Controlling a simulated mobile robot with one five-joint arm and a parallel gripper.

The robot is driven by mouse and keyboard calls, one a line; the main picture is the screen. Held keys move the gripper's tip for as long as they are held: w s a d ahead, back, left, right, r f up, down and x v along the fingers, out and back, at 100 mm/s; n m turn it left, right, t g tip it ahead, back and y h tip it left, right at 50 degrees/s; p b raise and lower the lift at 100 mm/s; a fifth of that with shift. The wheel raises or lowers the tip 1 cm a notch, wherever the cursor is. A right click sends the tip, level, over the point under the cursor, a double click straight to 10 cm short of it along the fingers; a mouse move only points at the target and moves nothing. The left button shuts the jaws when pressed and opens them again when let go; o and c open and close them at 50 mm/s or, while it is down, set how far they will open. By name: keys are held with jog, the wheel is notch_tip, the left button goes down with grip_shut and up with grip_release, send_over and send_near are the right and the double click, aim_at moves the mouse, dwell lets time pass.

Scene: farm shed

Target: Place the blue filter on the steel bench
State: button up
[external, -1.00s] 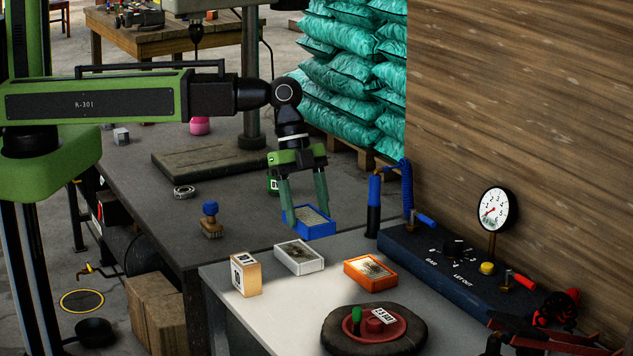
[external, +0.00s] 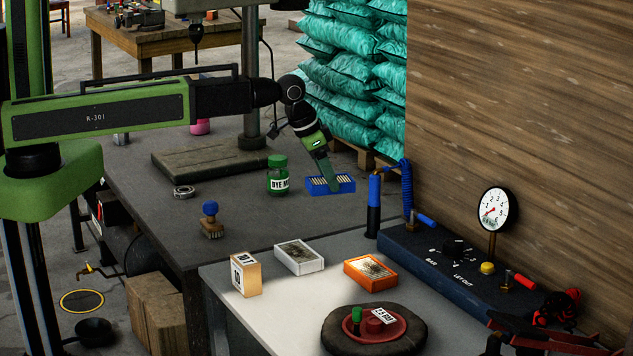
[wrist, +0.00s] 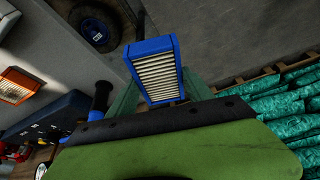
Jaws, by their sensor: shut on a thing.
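The blue filter (external: 342,186), a blue frame with pale pleats, is between the fingers of my gripper (external: 328,180). My gripper is shut on it, tilted down to the right. In the wrist view the filter (wrist: 158,72) sits lengthwise between the two green fingers. It shows near the right side of the dark grey bench (external: 150,215); I cannot tell its height above it. A lighter grey bench (external: 232,300) stands in front. I cannot tell for sure which bench is the steel one.
A green jar (external: 278,180) stands left of the filter. A blue-knobbed brush (external: 211,222) stands nearer. The lighter bench holds a white-framed filter (external: 299,258), an orange-framed filter (external: 370,271), a tan box (external: 246,274) and a dark pad with a red dish. A gauge panel (external: 440,255) lines its right.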

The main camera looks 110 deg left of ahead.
jog(key=s+a+n+y, duration=0.1)
jog(key=s+a+n, duration=0.1)
jog(key=a, duration=0.4)
jog(key=shift+s+f+n+g, duration=0.25)
jog(key=shift+f+n+g, duration=0.05)
jog(key=shift+f+n, duration=0.2)
jog(key=a+f+b, duration=0.2)
jog(key=a, duration=0.1)
jog(key=s+a+f+b, duration=0.1)
jog(key=a+f+b, duration=0.1)
jog(key=a+b, duration=0.1)
jog(key=s+a+f+b, duration=0.1)
jog(key=a+f+b, duration=0.1)
jog(key=a, duration=0.3)
jog(key=shift+s+f, duration=0.1)
jog(key=shift+f, duration=0.35)
jog(key=shift+s+a, duration=0.15)
jog(key=shift+a, duration=0.1)
notch_tip(320, 180, down, 4)
jog(key=b, duration=0.4)
jog(key=shift+f+b, duration=0.2)
jog(key=shift+b, duration=0.2)
jog(key=shift+r, duration=0.2)
jog(key=shift+f, duration=0.1)
jog(key=o, duration=1.4)
